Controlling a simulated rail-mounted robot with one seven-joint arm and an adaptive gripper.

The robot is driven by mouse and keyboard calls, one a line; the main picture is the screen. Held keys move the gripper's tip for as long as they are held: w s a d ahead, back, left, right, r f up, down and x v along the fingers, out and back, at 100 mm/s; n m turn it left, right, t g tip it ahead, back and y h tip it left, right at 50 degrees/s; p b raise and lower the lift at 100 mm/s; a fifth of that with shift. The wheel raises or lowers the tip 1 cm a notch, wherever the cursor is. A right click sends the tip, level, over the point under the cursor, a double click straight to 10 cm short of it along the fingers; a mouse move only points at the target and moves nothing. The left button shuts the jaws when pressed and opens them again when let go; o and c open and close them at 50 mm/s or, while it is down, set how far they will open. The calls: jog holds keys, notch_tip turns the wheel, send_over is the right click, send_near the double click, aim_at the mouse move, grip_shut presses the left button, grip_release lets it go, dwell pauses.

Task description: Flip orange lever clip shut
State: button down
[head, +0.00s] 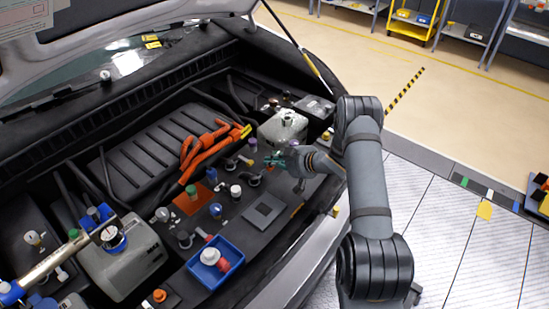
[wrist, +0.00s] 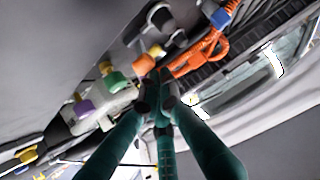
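Bright orange high-voltage parts (head: 205,146) lie across the engine bay left of my gripper in the head view. In the wrist view, an orange looped part (wrist: 208,46) stands beyond the fingertips, up and to the right. A smaller orange piece (wrist: 145,62) shows just past the fingertips. I cannot tell which orange part is the lever clip or how its lever stands. My gripper (head: 276,160) is low over the right side of the bay. In the wrist view its dark fingertips (wrist: 158,90) are together, with nothing visible between them.
A pale reservoir (head: 283,128) is close beside my gripper, behind it. A blue tray (head: 213,262), a grey square pad (head: 264,210) and several capped fittings fill the front of the bay. The raised hood (head: 125,22) is overhead at the left.

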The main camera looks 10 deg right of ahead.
aim_at(272, 169)
jog(key=shift+s+d+f+b, duration=0.65)
jog(key=shift+f+b, duration=0.1)
jog(key=shift+b, duration=0.2)
jog(key=shift+s+d+f+b, duration=0.55)
jog(key=shift+f+b, duration=0.25)
jog(key=shift+b, duration=0.35)
jog(key=shift+w+a+r, duration=0.1)
jog(key=shift+a, duration=0.05)
jog(key=shift+w+a, duration=0.45)
jog(key=shift+w, duration=0.05)
jog(key=shift+r, duration=0.15)
